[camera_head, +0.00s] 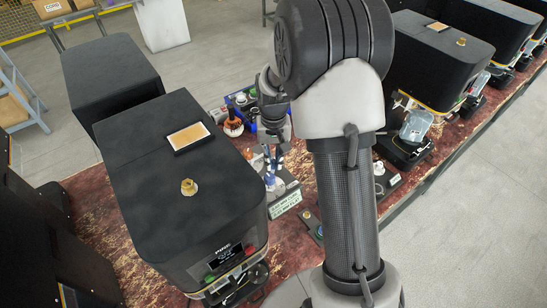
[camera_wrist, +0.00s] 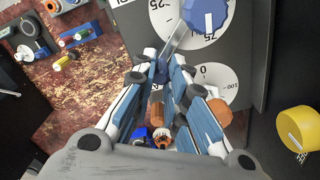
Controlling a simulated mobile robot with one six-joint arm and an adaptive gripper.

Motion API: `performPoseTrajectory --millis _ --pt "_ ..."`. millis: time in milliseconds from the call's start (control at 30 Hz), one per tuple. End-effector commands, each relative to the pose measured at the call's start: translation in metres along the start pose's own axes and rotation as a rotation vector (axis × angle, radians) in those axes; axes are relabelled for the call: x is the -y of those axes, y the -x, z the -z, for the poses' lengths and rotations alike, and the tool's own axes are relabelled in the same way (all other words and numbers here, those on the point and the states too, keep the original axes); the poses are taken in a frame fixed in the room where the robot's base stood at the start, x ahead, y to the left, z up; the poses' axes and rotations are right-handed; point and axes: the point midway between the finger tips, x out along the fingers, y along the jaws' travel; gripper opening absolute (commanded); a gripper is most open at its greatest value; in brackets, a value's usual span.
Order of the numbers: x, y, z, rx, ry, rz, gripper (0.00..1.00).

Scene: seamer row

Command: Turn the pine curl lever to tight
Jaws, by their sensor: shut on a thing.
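My gripper (camera_wrist: 163,75) is shut on the end of a thin metal lever (camera_wrist: 176,40) in the wrist view. The blue tip of the lever sits between the blue-padded fingertips, and its rod slants up and right towards a blue dial knob (camera_wrist: 207,14). The pads hide part of the lever and its scale, so I cannot tell its setting or read a pine or curl label. In the head view my gripper (camera_head: 272,165) points down beside a black-lidded machine (camera_head: 165,160) with a lit display (camera_head: 226,252). The lever itself is too small to make out there.
In the wrist view, a numbered dial (camera_wrist: 222,76) with an orange knob (camera_wrist: 219,112) is close to the right finger, and a yellow knob (camera_wrist: 298,128) is at far right. Small bottles (camera_head: 233,125) stand behind my gripper. More machines (camera_head: 437,55) stand along the bench.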

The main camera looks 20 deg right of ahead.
Motion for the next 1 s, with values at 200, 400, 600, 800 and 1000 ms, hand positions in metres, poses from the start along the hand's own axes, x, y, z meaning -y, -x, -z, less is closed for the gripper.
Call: performPoseTrajectory --millis 200,400,600,800,1000 --pt "0.000 0.000 0.000 0.000 0.000 0.000 0.00" --pt "0.000 0.000 0.000 0.000 0.000 0.000 0.00" --pt "0.000 0.000 0.000 0.000 -0.002 0.000 0.00" --pt "-0.003 0.000 -0.001 -0.001 -0.039 0.000 0.00" --pt "-0.011 -0.001 -0.004 0.000 -0.147 0.000 0.00"
